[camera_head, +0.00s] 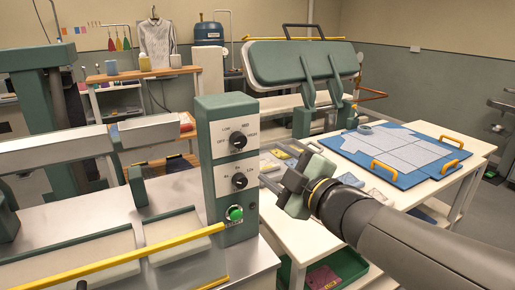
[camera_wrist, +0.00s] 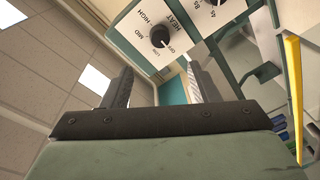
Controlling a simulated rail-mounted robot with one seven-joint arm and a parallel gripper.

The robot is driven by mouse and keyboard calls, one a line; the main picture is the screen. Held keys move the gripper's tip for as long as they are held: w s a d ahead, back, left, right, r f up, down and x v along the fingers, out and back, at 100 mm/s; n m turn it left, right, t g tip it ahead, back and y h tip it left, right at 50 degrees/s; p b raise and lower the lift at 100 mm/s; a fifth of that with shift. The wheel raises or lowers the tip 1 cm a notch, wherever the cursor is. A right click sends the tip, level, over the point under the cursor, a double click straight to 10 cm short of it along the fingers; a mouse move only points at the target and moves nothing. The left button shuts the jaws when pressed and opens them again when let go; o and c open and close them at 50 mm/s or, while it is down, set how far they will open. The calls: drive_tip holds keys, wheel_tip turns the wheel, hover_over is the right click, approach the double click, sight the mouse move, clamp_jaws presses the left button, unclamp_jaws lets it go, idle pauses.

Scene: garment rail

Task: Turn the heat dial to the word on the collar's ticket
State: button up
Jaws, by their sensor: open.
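The heat dial (camera_head: 238,140) is a black knob on the upper white plate of a green control box. In the wrist view the dial (camera_wrist: 160,36) has OFF, LOW, MID and HIGH around it. A pale mark on the knob seems to face OFF, but it is small. My gripper (camera_wrist: 158,82) is open and empty, its two dark fingers pointing toward the dial plate, with the dial beyond and between them. In the head view my gripper (camera_head: 285,180) is right of the box, apart from it. I cannot make out a collar or readable ticket.
A second dial (camera_head: 239,181) and a green button (camera_head: 235,213) sit below on the box. A yellow bar (camera_head: 130,258) runs along the front left. A blue board (camera_head: 400,150) with pale panels and yellow handles lies on the right table. A grey garment (camera_head: 157,42) hangs behind.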

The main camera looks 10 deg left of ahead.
sight(241, 142)
drive_tip(key=b+x, duration=0.1)
drive_tip(key=x, duration=1.1)
drive_tip(key=shift+w, duration=0.2)
drive_tip(key=c, duration=1)
